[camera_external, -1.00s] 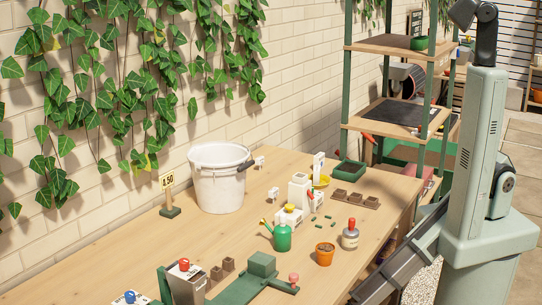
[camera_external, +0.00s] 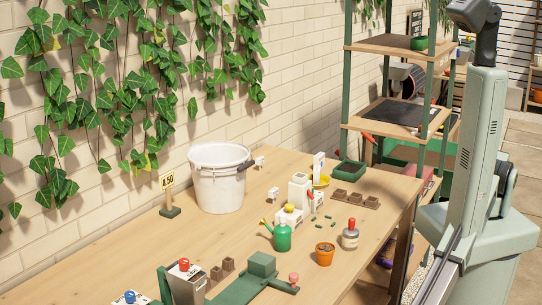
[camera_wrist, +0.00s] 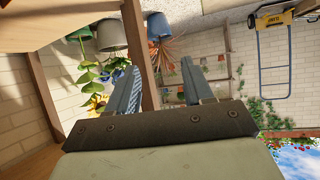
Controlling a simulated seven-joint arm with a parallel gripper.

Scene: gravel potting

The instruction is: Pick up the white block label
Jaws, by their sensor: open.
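Several small white pieces that look like labels stand on the wooden table: one (camera_external: 260,162) beside the bucket, one (camera_external: 272,193) in front of it and one (camera_external: 267,209) nearer the front. A tall white block (camera_external: 299,190) and a low white block (camera_external: 289,215) stand to their right. I cannot tell which of these is the white block label. My gripper (camera_wrist: 160,82) is open and empty in the wrist view, with both fingers apart. It is out of the external view, and the wrist view shows no label.
A white bucket (camera_external: 217,180) stands by the wall. A green watering can (camera_external: 281,236), an orange pot (camera_external: 325,254), a bottle (camera_external: 350,235) and a green tray (camera_external: 349,174) crowd the table's right part. A price sign (camera_external: 168,195) stands left. A shelf (camera_external: 390,45) rises behind.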

